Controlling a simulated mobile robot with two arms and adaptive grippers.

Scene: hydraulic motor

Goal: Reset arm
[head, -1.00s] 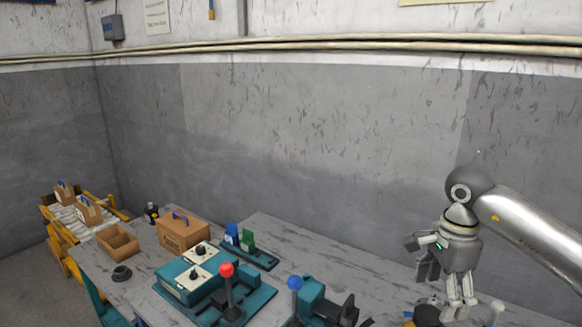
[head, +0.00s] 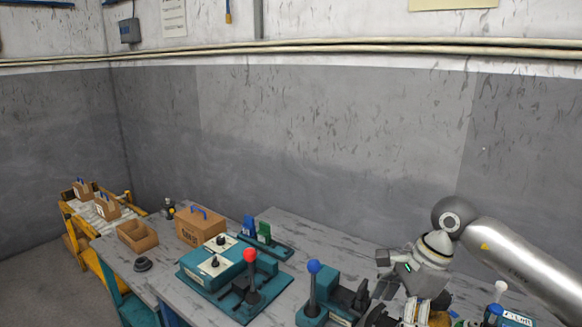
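My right arm comes in from the right, and my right gripper (head: 418,308) hangs low over the right part of the workbench, near the bottom edge of the head view. Its fingers are small and overlap with dark parts on the bench, so I cannot tell whether they are open or shut, or whether they hold anything. My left gripper is not in view.
The grey workbench (head: 313,240) carries a teal control box (head: 212,265), a red-knobbed lever (head: 251,256), a blue-knobbed lever (head: 313,268) and a cardboard box (head: 201,228). An open box (head: 137,237) stands left, beside a yellow conveyor (head: 98,209). The space above the bench is free.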

